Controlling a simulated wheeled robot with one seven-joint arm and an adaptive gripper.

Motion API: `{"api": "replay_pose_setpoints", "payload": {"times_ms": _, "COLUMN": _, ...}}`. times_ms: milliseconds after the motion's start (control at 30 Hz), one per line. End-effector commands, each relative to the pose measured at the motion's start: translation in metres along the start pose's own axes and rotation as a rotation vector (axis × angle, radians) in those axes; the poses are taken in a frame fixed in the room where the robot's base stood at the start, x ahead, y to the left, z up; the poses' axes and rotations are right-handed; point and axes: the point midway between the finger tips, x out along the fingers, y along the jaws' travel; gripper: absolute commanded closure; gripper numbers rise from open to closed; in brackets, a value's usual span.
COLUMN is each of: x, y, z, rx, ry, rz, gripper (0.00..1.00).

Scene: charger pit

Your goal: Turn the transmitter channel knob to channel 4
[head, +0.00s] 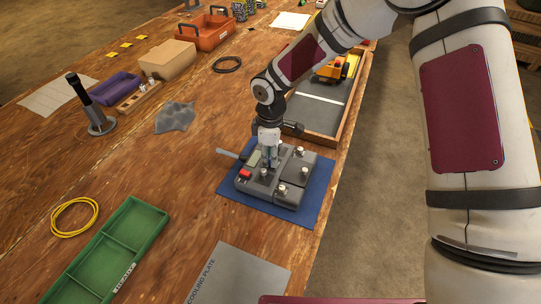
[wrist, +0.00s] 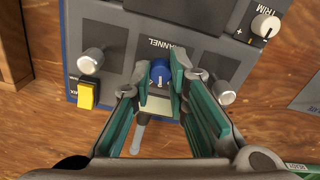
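The transmitter (head: 285,190) is a dark grey box with pale knobs, lying on a blue mat (head: 318,183). In the wrist view its panel (wrist: 120,42) carries the word CHANNEL above a blue knob (wrist: 160,73). My gripper (wrist: 161,68) has its green-padded fingers on either side of this knob, with what look like narrow gaps; contact is not clear. In the head view my gripper (head: 268,160) reaches down to the box's far side and hides the channel knob. I cannot read the knob's setting or channel numbers.
Nearby on the panel are a TRIM knob (wrist: 265,25), a silver knob (wrist: 90,61), another knob (wrist: 226,97) and a yellow button (wrist: 87,95). A red button (head: 245,174) shows in the head view. A wooden-edged tray (head: 335,128) stands behind; a green tray (head: 112,250) lies front left.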

Motion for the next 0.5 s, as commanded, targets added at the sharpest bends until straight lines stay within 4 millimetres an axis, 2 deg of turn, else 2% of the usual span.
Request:
{"api": "replay_pose_setpoints", "payload": {"times_ms": 267, "x": 0.0001, "y": -0.0004, "z": 0.0000, "rx": 0.009, "ry": -0.001, "rz": -0.001, "gripper": 1.00}}
{"api": "replay_pose_setpoints", "payload": {"times_ms": 500, "x": 0.0002, "y": -0.0004, "z": -0.0003, "rx": 0.098, "ry": -0.002, "rz": 0.000, "gripper": 1.00}}
